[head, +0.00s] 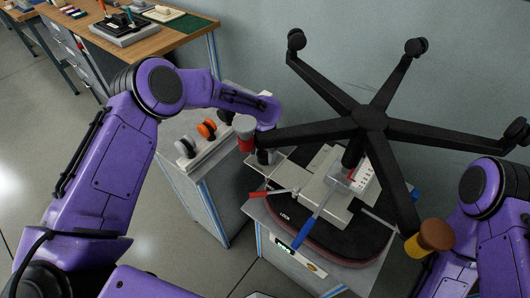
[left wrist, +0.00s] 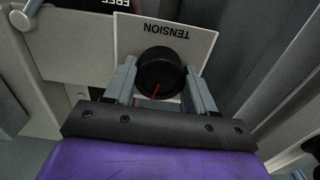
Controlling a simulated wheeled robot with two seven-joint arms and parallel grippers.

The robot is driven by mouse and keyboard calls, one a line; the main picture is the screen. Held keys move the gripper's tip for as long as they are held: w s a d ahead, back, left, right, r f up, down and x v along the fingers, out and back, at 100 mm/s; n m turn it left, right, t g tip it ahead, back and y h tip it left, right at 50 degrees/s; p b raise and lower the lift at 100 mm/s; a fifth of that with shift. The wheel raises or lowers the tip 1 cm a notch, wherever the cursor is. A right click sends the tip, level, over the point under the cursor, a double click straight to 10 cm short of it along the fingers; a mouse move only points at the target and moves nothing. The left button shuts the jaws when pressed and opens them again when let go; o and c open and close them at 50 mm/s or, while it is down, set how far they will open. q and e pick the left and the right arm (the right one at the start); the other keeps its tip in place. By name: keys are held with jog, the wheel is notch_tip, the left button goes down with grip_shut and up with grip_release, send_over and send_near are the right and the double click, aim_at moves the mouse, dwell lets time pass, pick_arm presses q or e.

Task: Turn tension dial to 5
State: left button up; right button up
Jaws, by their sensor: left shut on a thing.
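The tension dial (left wrist: 160,73) is a round black knob with a red pointer line. It sits on a white plate (left wrist: 190,40) marked TENSION, which appears upside down in the left wrist view. The pointer points toward the bottom of that view, slightly left. My left gripper (left wrist: 161,85) has one finger on each side of the dial and is shut on it. In the head view my left gripper (head: 265,157) is at the left edge of the test fixture, and the dial is hidden there.
An upturned black five-armed chair base (head: 370,118) stands over the fixture, close to my left wrist. A red lever (head: 268,192) and a blue lever (head: 310,228) stick out in front. A workbench (head: 150,42) stands behind.

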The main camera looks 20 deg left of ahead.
pick_arm(q)
jog(key=m, duration=0.2)
jog(key=shift+m, duration=0.4)
jog(key=m, duration=0.3)
jog(key=shift+m, duration=0.3)
jog(key=m, duration=0.3)
jog(key=shift+a+m, duration=0.1)
jog(key=shift+m, duration=2)
jog(key=o, duration=1)
